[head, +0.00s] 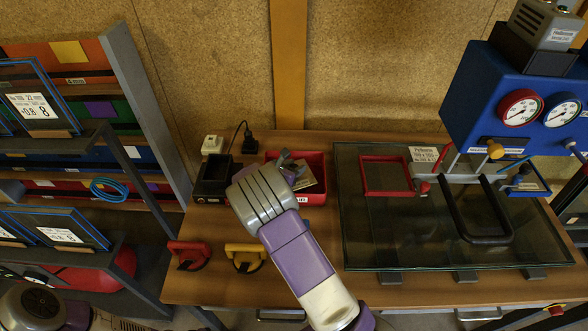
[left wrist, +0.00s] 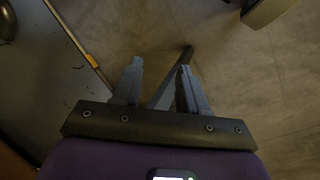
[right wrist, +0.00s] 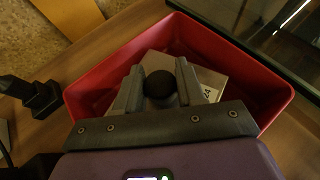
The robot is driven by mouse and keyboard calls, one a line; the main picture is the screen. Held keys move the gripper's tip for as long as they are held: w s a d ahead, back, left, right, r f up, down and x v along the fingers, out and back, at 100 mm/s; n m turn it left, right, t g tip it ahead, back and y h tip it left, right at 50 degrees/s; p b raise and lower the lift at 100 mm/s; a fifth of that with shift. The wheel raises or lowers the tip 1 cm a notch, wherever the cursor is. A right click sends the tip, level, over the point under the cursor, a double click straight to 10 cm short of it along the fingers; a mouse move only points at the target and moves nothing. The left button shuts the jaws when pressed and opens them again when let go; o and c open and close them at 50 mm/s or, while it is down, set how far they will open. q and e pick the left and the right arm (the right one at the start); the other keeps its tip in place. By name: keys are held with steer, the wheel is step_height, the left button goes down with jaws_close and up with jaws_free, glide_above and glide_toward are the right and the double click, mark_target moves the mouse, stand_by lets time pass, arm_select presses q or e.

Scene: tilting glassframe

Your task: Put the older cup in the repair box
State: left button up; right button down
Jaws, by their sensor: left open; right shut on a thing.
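My right gripper (head: 289,162) is over the red box (head: 318,160), whose front label seems to end in "LIFE". In the right wrist view its fingers (right wrist: 160,86) are shut on a dark round-ended thing (right wrist: 159,84). A pale plate with printed figures (right wrist: 211,80) lies below, inside the red box (right wrist: 88,98). Whether the held thing and plate are one cup is unclear. A red-handled cup (head: 188,254) and a yellow-handled cup (head: 245,258) sit at the table's front left. My left gripper (left wrist: 160,78) is open and empty above the floor. No readable box label says repair.
A black box (head: 213,178) stands left of the red one. A glass pane (head: 400,235) with a red frame (head: 386,160) covers the table's right. A blue gauge unit (head: 520,95) and a small blue tray (head: 530,188) are at right. Racks with panels (head: 60,235) stand left.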

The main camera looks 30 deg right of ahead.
steer(key=shift+r, duration=0.15)
steer(key=shift+f, duration=0.2)
steer(key=c, duration=0.7)
jaws_free()
steer(key=shift+r, duration=0.15)
steer(key=shift+s+a+r, duration=0.1)
steer(key=shift+a+r, duration=0.1)
steer(key=shift+a, duration=0.1)
steer(key=p+v, duration=0.2)
steer(key=v, duration=0.9)
steer(key=shift+s+a+p, duration=0.1)
steer(key=shift+a+p, duration=0.05)
steer(key=shift+p, duration=0.15)
steer(key=shift+r, duration=0.1)
